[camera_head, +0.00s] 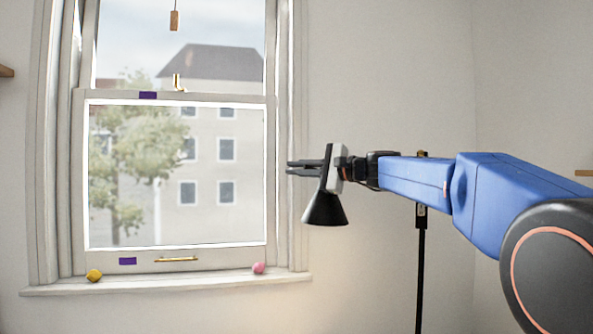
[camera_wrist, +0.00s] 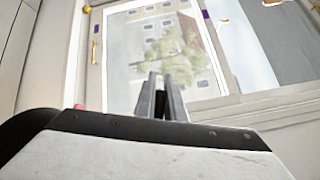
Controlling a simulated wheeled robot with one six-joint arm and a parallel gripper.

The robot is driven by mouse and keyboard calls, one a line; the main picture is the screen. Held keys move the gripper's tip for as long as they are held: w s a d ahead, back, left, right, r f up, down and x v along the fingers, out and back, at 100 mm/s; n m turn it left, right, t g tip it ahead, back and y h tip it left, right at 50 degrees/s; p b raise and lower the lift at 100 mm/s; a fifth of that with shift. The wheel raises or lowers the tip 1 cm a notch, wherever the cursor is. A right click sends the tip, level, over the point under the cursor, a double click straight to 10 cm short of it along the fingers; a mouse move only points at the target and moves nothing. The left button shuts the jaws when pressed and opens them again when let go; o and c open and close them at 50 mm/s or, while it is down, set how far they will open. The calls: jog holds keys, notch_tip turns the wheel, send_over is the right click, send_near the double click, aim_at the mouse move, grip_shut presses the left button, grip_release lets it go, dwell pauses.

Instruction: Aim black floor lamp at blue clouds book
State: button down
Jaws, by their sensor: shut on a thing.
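The black floor lamp's cone-shaped shade (camera_head: 325,210) hangs directly below my gripper in the head view, its wide opening facing down. The lamp's thin black pole (camera_head: 421,270) stands upright to the right, below my arm. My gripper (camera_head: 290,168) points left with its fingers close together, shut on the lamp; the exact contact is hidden. Its fingers also show in the wrist view (camera_wrist: 162,98), with only a narrow gap between them. I see no blue clouds book in either view.
A white-framed window (camera_head: 178,255) fills the left of the head view. Its sill (camera_head: 180,284) carries a yellow object (camera_head: 94,275) and a pink ball (camera_head: 259,268). Bare wall lies behind my arm. Shelf edges (camera_head: 584,173) show at both sides.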

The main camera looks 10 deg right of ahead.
jog(key=shift+w+d+r+m+t+y, duration=0.1)
jog(key=shift+d+r+m+t+y, duration=0.15)
jog(key=shift+r+m+t, duration=0.5)
jog(key=shift+s+d+r+m+t+y, duration=0.1)
jog(key=shift+d+r+m+t+y, duration=0.2)
jog(key=shift+m, duration=0.7)
jog(key=shift+w+d+r+m+t+y, duration=0.15)
jog(key=shift+d+r+m+t, duration=0.1)
jog(key=shift+r+m+t, duration=0.45)
jog(key=c, duration=1.8)
grip_release()
jog(key=shift+g, duration=0.25)
jog(key=v, duration=1.7)
jog(key=shift+s+d+f, duration=0.1)
jog(key=shift+s+d, duration=0.05)
jog(key=shift+s, duration=0.05)
